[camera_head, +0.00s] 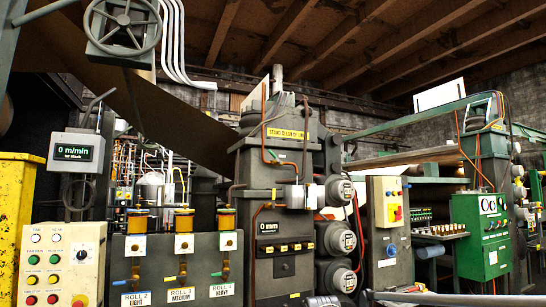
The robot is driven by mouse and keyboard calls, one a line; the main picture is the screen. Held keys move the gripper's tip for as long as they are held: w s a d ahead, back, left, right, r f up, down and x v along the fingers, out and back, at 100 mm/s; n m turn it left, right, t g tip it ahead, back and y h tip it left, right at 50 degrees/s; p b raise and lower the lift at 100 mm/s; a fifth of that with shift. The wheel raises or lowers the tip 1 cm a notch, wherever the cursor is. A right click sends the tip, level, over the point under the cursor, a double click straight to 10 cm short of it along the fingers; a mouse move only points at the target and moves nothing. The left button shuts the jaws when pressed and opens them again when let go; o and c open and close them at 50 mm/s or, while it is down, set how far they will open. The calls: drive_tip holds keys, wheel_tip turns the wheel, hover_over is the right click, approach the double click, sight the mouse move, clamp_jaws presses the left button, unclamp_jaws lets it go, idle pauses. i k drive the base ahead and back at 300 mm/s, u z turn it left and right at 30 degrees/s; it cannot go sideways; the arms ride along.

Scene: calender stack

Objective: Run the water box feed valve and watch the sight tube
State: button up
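My gripper is not in view. Three amber cylinders stand along the top of a dark grey cabinet (155,262): a left one (137,222), a middle one (184,220) and a right one (226,218). Each has a white card and a pipe below it. Plates read ROLL 2 LIGHT (136,299), ROLL 3 MEDIUM (181,295) and ROLL 4 HEAVY (222,290). I cannot tell whether one of these is the feed valve or sight tube. A grey handwheel (124,25) hangs at the upper left.
A button panel (58,262) stands at the lower left, beside a yellow post (14,215). A "0 m/min" display (73,152) is above it. The tall grey machine stand (270,200) fills the middle. A green gauge cabinet (482,235) stands at right. Little floor shows.

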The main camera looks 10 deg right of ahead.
sight(275, 156)
drive_tip(key=u, duration=0.25)
drive_tip(key=i, duration=0.95)
drive_tip(key=z, duration=0.25)
